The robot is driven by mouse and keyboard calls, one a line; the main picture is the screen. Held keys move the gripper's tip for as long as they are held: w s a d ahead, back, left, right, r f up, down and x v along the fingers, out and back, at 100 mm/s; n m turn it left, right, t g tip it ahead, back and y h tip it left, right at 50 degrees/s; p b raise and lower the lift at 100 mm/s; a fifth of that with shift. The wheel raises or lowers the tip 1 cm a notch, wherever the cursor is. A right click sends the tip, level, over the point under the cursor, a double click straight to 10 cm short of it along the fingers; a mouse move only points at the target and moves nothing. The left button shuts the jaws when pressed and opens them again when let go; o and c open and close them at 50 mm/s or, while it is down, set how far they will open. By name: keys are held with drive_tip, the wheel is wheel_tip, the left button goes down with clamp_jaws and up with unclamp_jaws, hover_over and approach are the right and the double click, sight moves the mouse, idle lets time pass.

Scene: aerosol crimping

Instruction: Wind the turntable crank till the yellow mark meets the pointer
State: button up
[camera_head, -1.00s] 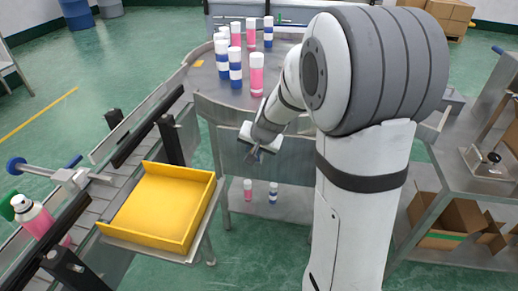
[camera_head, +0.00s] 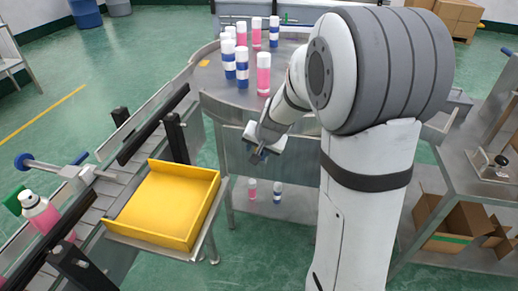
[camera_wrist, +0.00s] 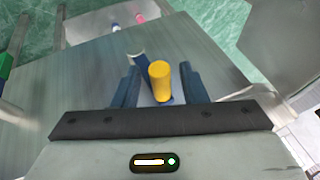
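The turntable (camera_head: 212,78) is a round grey metal top with several pink-and-white and blue-and-white cans on it. An orange-yellow mark (camera_head: 204,63) shows near its left rim. I cannot make out the pointer. My gripper (camera_head: 262,156) is low in front of the turntable's front panel. In the wrist view, a yellow upright knob (camera_wrist: 160,78), apparently the crank handle, stands between my open gripper's two dark blue fingers (camera_wrist: 160,86), with a gap visible on each side. A dark blue bar with a pale end (camera_wrist: 138,62), perhaps the crank arm, lies behind the knob. In the head view the crank is hidden.
A yellow tray (camera_head: 165,205) stands at the front left beside a conveyor (camera_head: 105,190). A pink can (camera_head: 250,189) and a blue one (camera_head: 277,192) stand on the lower shelf. A metal bench (camera_head: 470,185) with a cardboard box (camera_head: 455,225) is at the right.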

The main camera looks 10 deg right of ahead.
drive_tip(key=p+v, duration=0.1)
drive_tip(key=v, duration=0.6)
drive_tip(key=shift+s+r, duration=0.2)
drive_tip(key=shift+r, duration=0.2)
idle(0.6)
wheel_tip(320, 180, up, 3)
drive_tip(key=w+g+p, duration=0.3)
drive_tip(key=g+p, duration=0.2)
drive_tip(key=p, duration=0.7)
drive_tip(key=shift+n, duration=0.4)
drive_tip(key=f, duration=0.7)
drive_tip(key=shift+a+f+p, duration=0.25)
drive_tip(key=shift+a+p, duration=0.1)
